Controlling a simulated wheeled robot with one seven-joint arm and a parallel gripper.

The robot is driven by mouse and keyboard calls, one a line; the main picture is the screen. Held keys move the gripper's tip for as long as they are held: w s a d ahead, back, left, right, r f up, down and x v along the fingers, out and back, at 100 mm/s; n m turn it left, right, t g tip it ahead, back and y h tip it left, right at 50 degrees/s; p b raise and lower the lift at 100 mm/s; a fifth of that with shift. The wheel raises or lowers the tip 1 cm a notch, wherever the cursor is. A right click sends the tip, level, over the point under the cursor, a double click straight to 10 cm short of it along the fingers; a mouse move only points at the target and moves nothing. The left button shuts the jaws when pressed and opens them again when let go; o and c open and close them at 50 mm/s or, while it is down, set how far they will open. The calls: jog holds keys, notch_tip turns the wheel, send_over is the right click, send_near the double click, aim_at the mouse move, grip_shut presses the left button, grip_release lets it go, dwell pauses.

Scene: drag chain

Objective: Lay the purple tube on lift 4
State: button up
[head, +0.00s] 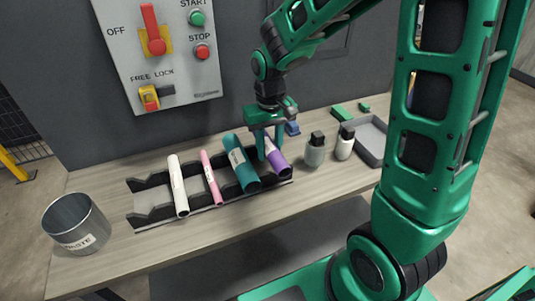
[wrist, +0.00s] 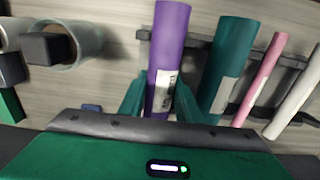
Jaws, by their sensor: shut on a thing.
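The purple tube (head: 277,160), with a white label, is at the right end of the black notched rack (head: 152,213). It lies tilted toward the front, and I cannot tell whether it rests in the notch or hangs just above it. My gripper (head: 266,147) comes down from above and is shut on the purple tube. In the wrist view the purple tube (wrist: 168,50) runs between the two green fingers (wrist: 158,98). No lift number is readable, so I cannot tell which place is lift 4.
A teal tube (head: 240,165), pink tube (head: 211,178) and white tube (head: 178,186) lie on the rack to the left. A metal bin (head: 77,222) stands far left. Two bottles (head: 315,152) and a grey tray (head: 368,140) are to the right. A control panel (head: 160,50) is behind.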

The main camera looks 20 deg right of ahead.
aim_at(270, 143)
jog(key=shift+r, duration=1.8)
